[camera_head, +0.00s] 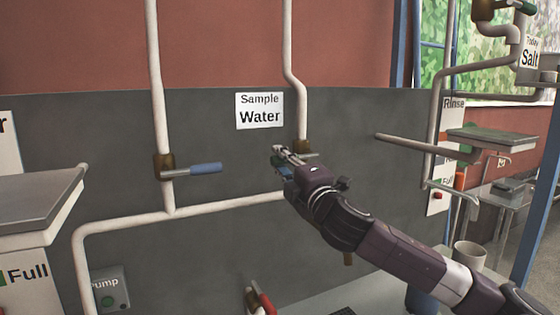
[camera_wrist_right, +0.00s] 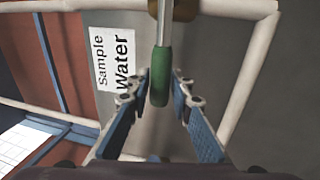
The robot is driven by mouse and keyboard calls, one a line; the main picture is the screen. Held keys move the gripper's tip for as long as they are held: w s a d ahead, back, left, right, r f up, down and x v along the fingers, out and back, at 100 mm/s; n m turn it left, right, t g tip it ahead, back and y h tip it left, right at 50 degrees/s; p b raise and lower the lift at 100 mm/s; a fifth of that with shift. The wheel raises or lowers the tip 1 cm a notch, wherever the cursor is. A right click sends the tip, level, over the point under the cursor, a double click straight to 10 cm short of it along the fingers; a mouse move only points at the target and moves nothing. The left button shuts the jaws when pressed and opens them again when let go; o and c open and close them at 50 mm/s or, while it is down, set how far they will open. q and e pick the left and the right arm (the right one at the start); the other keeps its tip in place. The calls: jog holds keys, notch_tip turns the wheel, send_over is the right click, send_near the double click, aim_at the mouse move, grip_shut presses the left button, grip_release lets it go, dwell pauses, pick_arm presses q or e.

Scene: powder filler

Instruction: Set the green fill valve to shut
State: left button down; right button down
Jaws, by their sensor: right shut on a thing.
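The green fill valve has a brass body (camera_head: 303,146) on the right-hand white pipe, below the "Sample Water" sign. Its green handle (camera_wrist_right: 161,77) shows clearly in the wrist view, on a light metal stem. The handle points left from the body, across the upright pipe. My right gripper (camera_head: 281,158) is at this handle and hides most of it in the head view. In the wrist view the fingers of my right gripper (camera_wrist_right: 160,92) lie on both sides of the green grip, shut on it. My left gripper is not in view.
A blue-handled valve (camera_head: 205,169) sits on the left pipe. A red-handled valve (camera_head: 266,302) is low in front. A pipe stub (camera_head: 405,142) juts out to the right of my gripper. The sample sign (camera_head: 259,111) is on the grey wall.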

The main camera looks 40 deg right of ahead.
aim_at(283, 164)
jog(key=c, duration=1.7)
grip_release()
jog(key=shift+f, duration=0.15)
jog(key=shift+v, duration=1.85)
jog(key=v, duration=0.8)
jog(key=shift+s, duration=0.2)
jog(key=shift+f, duration=0.1)
